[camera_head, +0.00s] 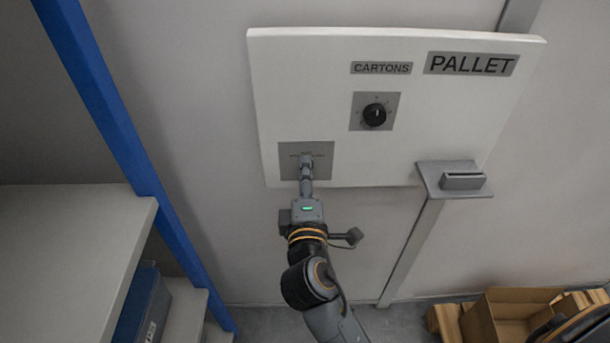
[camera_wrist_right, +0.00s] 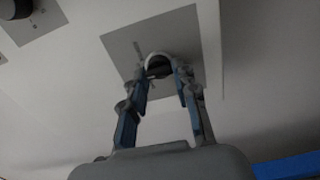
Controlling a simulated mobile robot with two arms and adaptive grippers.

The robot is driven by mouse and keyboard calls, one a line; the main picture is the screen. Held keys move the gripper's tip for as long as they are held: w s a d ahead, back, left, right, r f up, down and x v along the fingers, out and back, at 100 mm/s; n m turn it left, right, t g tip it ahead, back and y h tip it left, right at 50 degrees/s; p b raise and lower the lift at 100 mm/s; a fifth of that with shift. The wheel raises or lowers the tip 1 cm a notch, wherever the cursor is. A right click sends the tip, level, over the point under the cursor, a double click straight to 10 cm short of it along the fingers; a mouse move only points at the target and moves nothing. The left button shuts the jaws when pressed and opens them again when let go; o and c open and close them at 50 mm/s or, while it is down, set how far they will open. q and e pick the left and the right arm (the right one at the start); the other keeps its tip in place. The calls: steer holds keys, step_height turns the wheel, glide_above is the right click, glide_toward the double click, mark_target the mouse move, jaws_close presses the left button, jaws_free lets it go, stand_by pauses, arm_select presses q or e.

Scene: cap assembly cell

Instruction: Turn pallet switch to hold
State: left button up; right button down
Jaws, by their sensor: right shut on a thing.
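The white panel (camera_head: 320,85) on the wall carries a large PALLET sign (camera_head: 471,64). A grey switch plate (camera_head: 322,149) is at its lower left, with small lettering mostly hidden. My right gripper (camera_head: 306,163) reaches up to this plate, and its fingers are shut on the pallet switch. My left gripper is not in view.
A black round knob (camera_head: 374,115) on a second grey plate sits above right, under a CARTONS label (camera_head: 381,68). A grey bracket (camera_head: 461,181) juts out at the panel's lower right. A blue-post shelf (camera_head: 105,105) stands left; cardboard boxes (camera_head: 497,318) are low right.

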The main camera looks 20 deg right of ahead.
steer(key=c, duration=1)
jaws_free()
steer(key=v, duration=1.2)
